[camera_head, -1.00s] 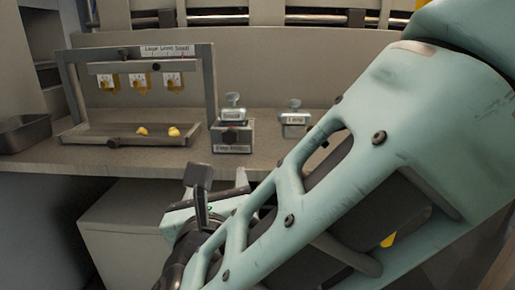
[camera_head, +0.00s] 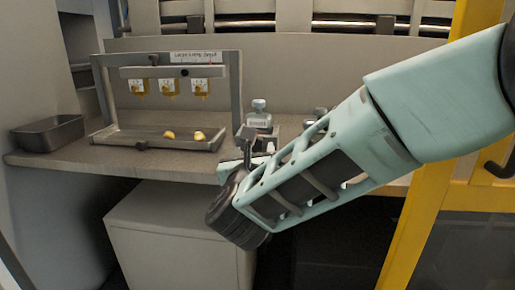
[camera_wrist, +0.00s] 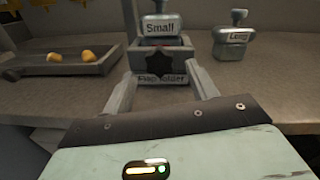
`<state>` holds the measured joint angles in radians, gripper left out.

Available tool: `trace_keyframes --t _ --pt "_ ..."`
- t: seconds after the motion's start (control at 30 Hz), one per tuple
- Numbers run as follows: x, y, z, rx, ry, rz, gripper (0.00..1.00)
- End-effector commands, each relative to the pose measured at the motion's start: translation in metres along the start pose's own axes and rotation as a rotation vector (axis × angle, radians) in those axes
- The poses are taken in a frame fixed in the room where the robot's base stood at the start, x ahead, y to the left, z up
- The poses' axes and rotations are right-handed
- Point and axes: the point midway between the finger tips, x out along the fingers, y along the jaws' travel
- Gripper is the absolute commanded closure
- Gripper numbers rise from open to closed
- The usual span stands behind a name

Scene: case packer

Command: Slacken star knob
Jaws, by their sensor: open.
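The dark star knob (camera_wrist: 160,63) is on the front of the flap folder (camera_wrist: 178,53), a metal holder with a block labelled "Small" (camera_wrist: 159,27) in its top. My gripper (camera_wrist: 163,88) is open and empty, with one finger to each side of the knob in the wrist view. The knob appears ahead of the fingertips, with no contact visible. In the head view my gripper (camera_head: 257,146) is in front of the holder and hides its front and the knob. The "Small" block (camera_head: 259,115) shows above it.
A second metal block (camera_wrist: 234,42) with a label stands to the right on the bench. A frame (camera_head: 237,90) with hanging yellow tags and a tray (camera_head: 125,137) holding yellow pieces stands left. A dark bin (camera_head: 48,134) is at far left. A yellow post (camera_head: 425,215) is at right.

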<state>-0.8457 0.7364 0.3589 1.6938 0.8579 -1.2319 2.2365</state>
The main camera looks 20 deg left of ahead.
Motion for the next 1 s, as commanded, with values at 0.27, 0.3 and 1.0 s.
trace_keyframes --t 0.27,0.3,1.0 --pt "0.018 0.000 0.000 -0.001 -0.001 0.001 0.42" --pt "0.018 0.000 0.000 -0.001 -0.001 0.001 0.42" --pt "0.018 0.000 -0.001 -0.033 0.001 0.001 0.86"
